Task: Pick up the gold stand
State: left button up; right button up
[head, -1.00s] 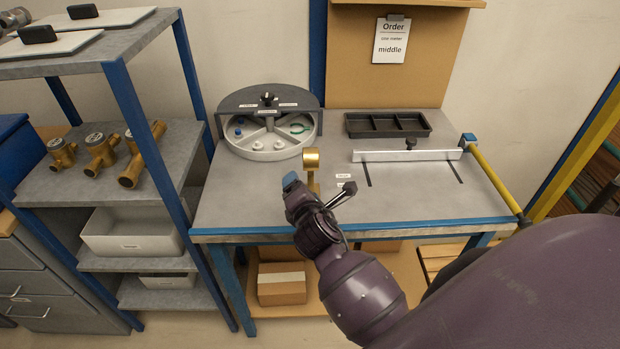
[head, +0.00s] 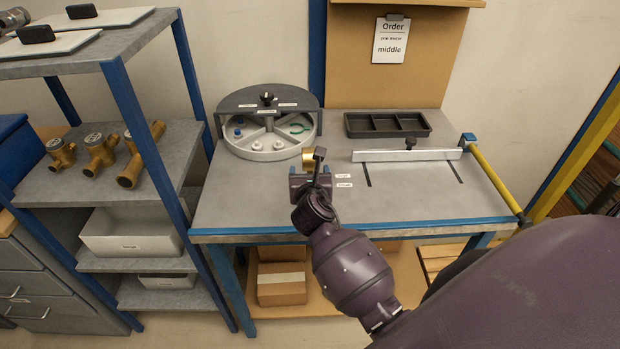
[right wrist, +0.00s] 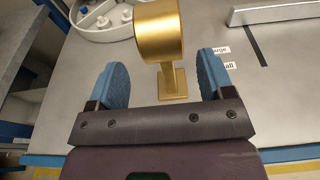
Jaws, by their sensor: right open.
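The gold stand (right wrist: 159,35) stands upright on the grey bench top, with a round ring-like head on a thin post and a square foot. In the head view only part of its gold head (head: 308,160) shows, because my right gripper hides the rest. My right gripper (right wrist: 165,78) is open, with one blue finger on each side of the stand's post in the right wrist picture. The fingers appear apart from the stand, and the gap to it in depth is hard to judge. In the head view my right gripper (head: 312,180) is over the bench's front part. My left gripper is not in view.
A round divided tray (head: 262,154) with small parts stands behind and left of the stand. A black tray (head: 387,124) and a metal bar (head: 400,155) are at the right. A shelf (head: 70,185) with brass meters (head: 99,150) stands left. The bench's right front is clear.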

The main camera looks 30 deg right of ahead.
jog(key=shift+r+x, duration=0.15)
jog(key=shift+x, duration=1.25)
jog(key=shift+r+x, duration=0.15)
jog(key=shift+x, duration=1.25)
jog(key=shift+d, duration=0.15)
grip_shut()
jog(key=shift+r, duration=0.1)
